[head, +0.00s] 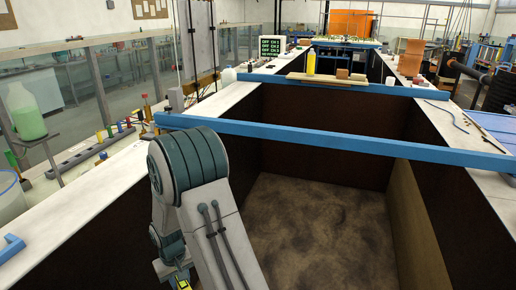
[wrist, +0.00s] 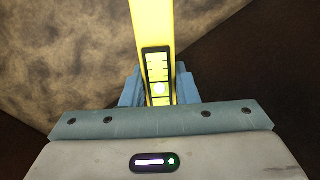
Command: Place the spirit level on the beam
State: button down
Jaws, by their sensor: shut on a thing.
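The spirit level (wrist: 152,25) is a yellow bar with a dark-framed vial window, seen in the wrist view. My gripper (wrist: 153,90) is shut on it, with one blue-grey finger on each side; the bar runs away from the gripper toward the top edge. In the head view only a small yellow piece (head: 183,283) shows at the bottom edge, beside my arm. The nearer blue beam (head: 330,139) lies across the flume from wall to wall, beyond my arm. A second blue beam (head: 405,90) crosses farther back. The level is apart from both beams.
The flume's pale wall tops (head: 108,165) run along both sides. Its sandy floor (head: 310,225) lies below. A green-filled flask (head: 26,115) stands at the left.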

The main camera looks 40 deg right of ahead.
aim_at(244, 124)
jog(key=z, duration=1.2)
jog(key=i, duration=0.55)
jog(key=z, duration=0.1)
